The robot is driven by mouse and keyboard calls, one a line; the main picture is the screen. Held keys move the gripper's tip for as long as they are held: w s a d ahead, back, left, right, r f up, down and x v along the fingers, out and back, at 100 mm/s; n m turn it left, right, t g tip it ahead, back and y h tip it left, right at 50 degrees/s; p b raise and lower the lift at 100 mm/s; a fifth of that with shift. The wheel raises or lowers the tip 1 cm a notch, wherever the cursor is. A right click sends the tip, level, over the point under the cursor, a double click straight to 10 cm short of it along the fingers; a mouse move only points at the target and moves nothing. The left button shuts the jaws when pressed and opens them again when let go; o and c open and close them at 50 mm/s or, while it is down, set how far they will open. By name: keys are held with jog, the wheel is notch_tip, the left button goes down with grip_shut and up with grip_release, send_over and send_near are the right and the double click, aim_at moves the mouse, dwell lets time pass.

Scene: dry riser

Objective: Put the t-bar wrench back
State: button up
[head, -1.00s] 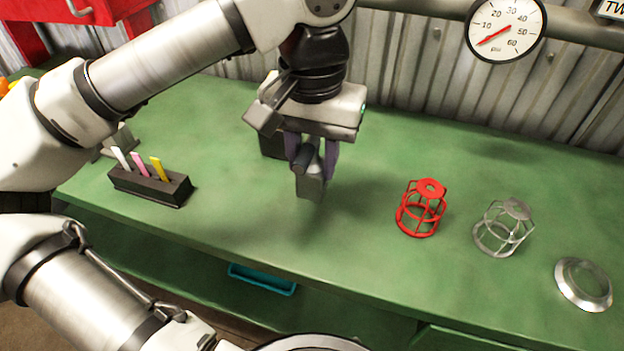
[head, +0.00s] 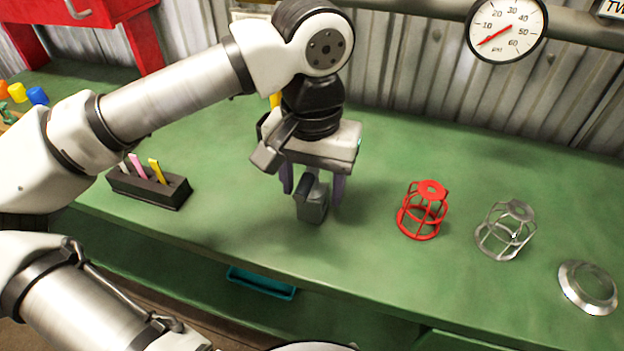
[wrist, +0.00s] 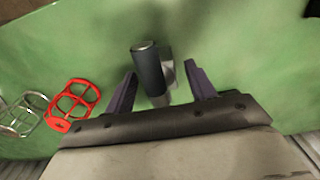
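A dark grey piece with a round bar and a blocky part, seemingly the t-bar wrench (head: 312,205), is at the bench in the middle of the head view. It also shows in the wrist view (wrist: 149,70). My gripper (head: 313,190) points down over it. In the wrist view my gripper (wrist: 161,72) has its two purple fingers apart, one on each side of the piece, with gaps to it. The piece's upper part is partly hidden by my gripper in the head view.
A red wire cage (head: 423,210), a grey wire cage (head: 506,231) and a round metal disc (head: 587,288) are on the right of the green bench (head: 390,145). A black holder with coloured strips (head: 150,188) is on the left. A corrugated wall (head: 420,70) stands behind.

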jog(key=shift+r, duration=0.1)
notch_tip(320, 180, up, 12)
jog(key=shift+r+p, duration=0.1)
jog(key=shift+p, duration=0.8)
